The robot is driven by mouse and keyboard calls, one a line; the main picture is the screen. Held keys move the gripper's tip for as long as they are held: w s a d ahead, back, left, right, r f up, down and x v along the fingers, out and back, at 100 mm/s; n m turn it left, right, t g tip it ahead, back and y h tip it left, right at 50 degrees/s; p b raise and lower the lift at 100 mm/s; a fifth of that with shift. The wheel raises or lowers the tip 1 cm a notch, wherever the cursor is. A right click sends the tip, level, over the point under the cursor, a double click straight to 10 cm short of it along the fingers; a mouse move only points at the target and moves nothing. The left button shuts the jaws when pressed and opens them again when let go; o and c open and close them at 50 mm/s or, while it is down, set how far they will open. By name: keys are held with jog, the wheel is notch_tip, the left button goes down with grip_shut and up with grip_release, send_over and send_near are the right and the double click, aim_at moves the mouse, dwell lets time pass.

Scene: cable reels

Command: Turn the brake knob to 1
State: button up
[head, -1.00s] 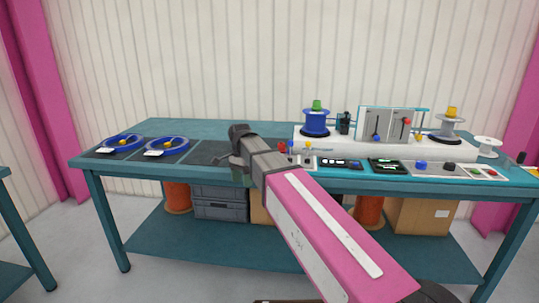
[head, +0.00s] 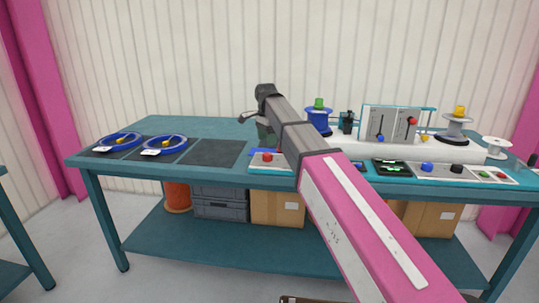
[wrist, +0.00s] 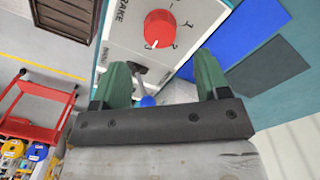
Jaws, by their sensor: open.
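The brake knob (wrist: 159,29) is a round red dial on a light panel (wrist: 122,42) lettered BRAKE, at the top middle of the wrist view. A small white mark shows on its lower edge; the numbers beside it are too small to read surely. In the head view the red knob (head: 267,157) sits at the front left of the control strip. My gripper (wrist: 163,62) is open and empty, with green fingers spread apart. The knob appears beyond the fingertips, not between them. In the head view my gripper (head: 262,131) is behind the knob, partly hidden by my arm.
Blue cable coils (head: 120,141) lie on dark mats at the left of the teal bench (head: 180,128). A blue reel (head: 318,121) and a lever panel (head: 390,122) stand at the back right. More buttons (head: 427,167) line the front edge. My arm covers part of the strip.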

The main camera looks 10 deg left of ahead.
aim_at(267, 154)
notch_tip(267, 154, down, 7)
jog(key=shift+s+f, duration=0.1)
dwell(0.4)
jog(key=c, duration=0.9)
